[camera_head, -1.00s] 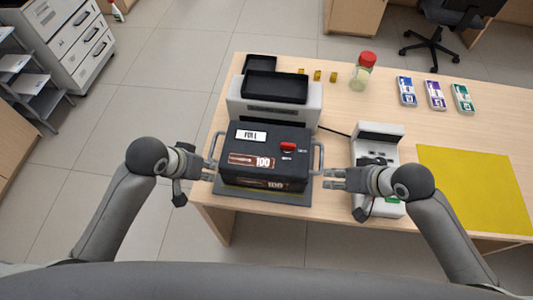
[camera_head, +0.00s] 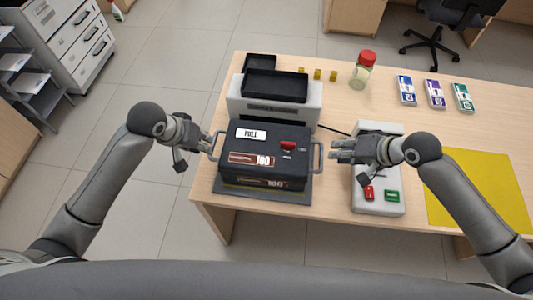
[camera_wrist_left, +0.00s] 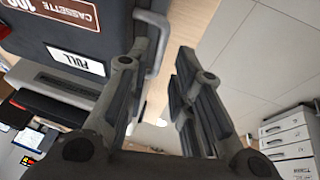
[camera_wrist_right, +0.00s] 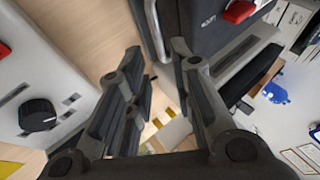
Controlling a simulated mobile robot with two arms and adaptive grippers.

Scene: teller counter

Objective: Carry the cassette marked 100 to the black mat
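The dark cassette marked 100 (camera_head: 262,146) has a FULL label and a red latch. It sits level on a dark grey flat base (camera_head: 262,195) that shows along its front edge; I cannot tell if this base is a mat. My left gripper (camera_head: 207,143) is open beside the cassette's left handle (camera_head: 216,146). In the left wrist view that handle (camera_wrist_left: 155,45) shows near the left fingertip. My right gripper (camera_head: 333,149) is open beside the right handle (camera_head: 319,156). In the right wrist view that handle (camera_wrist_right: 154,30) shows between the spread fingertips. Neither gripper visibly holds anything.
A white machine with a black tray (camera_head: 275,86) stands behind the cassette. A white device (camera_head: 377,195) with red and green buttons stands to its right, under my right arm. Further right lies a yellow mat (camera_head: 480,180). A red-lidded jar (camera_head: 361,72) and banknote bundles (camera_head: 435,93) lie behind.

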